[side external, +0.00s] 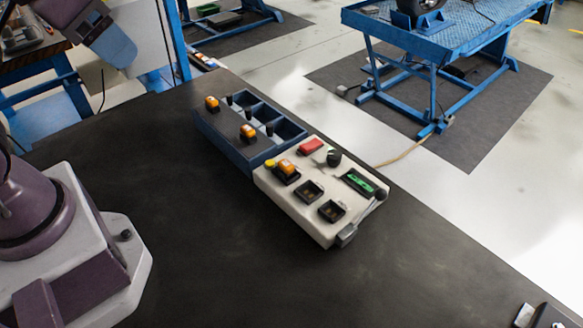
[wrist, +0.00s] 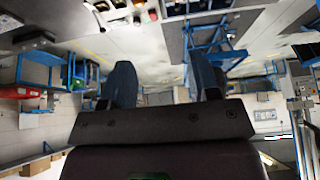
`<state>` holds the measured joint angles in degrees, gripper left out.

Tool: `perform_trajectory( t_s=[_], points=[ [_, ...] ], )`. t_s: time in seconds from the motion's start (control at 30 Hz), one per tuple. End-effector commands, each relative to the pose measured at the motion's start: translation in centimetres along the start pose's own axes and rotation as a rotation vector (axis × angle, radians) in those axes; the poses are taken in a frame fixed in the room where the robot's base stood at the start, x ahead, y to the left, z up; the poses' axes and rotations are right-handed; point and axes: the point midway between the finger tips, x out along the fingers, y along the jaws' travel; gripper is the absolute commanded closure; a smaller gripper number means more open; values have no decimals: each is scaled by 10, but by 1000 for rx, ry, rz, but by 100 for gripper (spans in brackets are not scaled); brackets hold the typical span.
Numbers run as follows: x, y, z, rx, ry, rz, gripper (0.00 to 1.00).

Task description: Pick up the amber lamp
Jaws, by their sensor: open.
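Three amber lamps show in the side external view. One amber lamp (side external: 212,104) stands at the far left corner of a blue compartment tray (side external: 222,146), and another amber lamp (side external: 248,133) stands nearer along the same tray. A third amber lamp (side external: 288,167) sits in a socket of the cream control panel (side external: 312,232). My gripper (wrist: 162,64) is open in the wrist view, with two blue fingers wide apart and nothing between them. It points out into the room, away from the lamps. I cannot make out its fingers in the side external view.
Black-topped pegs (side external: 269,129) stand in the tray. The panel carries a red button (side external: 311,146), a black knob (side external: 334,157), a green display (side external: 359,183), empty sockets (side external: 331,210) and a lever (side external: 378,196). The dark tabletop (side external: 230,255) in front is clear.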

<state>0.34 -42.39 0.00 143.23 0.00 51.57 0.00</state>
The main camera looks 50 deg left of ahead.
Motion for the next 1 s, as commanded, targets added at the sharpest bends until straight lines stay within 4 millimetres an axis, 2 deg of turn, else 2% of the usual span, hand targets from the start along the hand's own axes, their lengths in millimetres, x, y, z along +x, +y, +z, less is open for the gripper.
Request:
perform_trajectory(
  t_s=[0.17,0.27,0.47,0.67,0.8,0.9,1.0],
  points=[
    [26,6,-3,26,-132,14,45],
    [47,12,-17,23,-222,20,45],
    [100,28,-49,-177,-372,-16,45],
    [169,47,-76,-531,-476,-129,45],
    [223,60,-90,-881,-494,-250,45],
    [244,66,-103,-1128,-462,-314,45],
    [244,68,-119,-1331,-410,-335,45]
  ],
)
